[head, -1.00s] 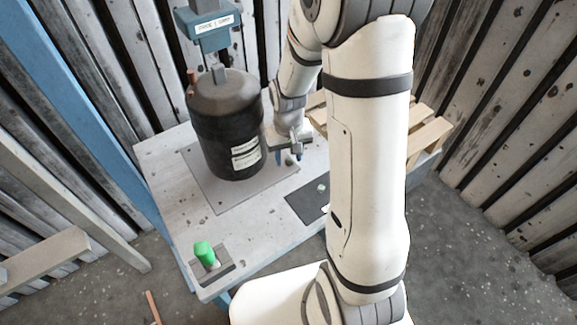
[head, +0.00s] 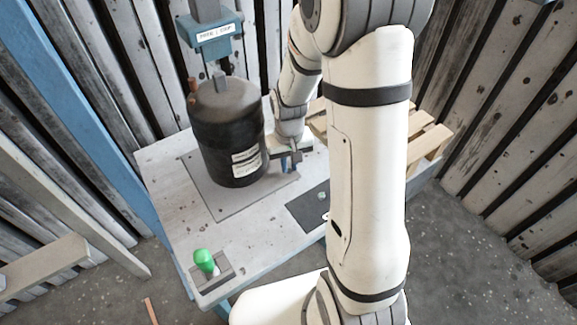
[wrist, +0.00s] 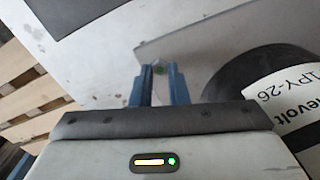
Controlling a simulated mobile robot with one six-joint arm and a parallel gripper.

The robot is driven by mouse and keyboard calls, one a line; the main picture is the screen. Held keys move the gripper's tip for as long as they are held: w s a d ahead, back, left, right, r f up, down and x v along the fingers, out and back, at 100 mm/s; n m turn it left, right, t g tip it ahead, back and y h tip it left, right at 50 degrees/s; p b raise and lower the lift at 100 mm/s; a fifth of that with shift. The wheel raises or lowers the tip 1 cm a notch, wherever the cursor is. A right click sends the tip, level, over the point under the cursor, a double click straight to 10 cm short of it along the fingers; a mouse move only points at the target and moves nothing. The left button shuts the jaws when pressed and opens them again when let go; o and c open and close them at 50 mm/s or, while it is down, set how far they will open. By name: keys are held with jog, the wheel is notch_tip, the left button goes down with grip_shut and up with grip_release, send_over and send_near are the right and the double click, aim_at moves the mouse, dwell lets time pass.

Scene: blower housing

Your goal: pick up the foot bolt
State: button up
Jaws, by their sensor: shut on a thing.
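The foot bolt (wrist: 159,68) shows as a small greenish-grey piece between my fingertips in the wrist view. Most of it is hidden by the fingers. My gripper (wrist: 160,75) has two blue fingers and is shut on it, low over the light table top. In the head view my gripper (head: 287,165) is just right of the black blower housing (head: 230,135), by the edge of the grey plate (head: 235,207). The bolt cannot be made out there.
The housing, with a white label, stands close beside my fingers. A blue press head (head: 212,38) hangs above it. A dark mat (head: 303,213) with a small pale piece lies nearer. A green knob (head: 204,260) stands at the front corner. A wooden pallet (head: 425,135) is at right.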

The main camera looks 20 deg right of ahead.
aim_at(289, 168)
notch_tip(289, 168, up, 18)
jog(key=p, duration=0.5)
jog(key=shift+p, duration=0.35)
jog(key=shift+r, duration=0.1)
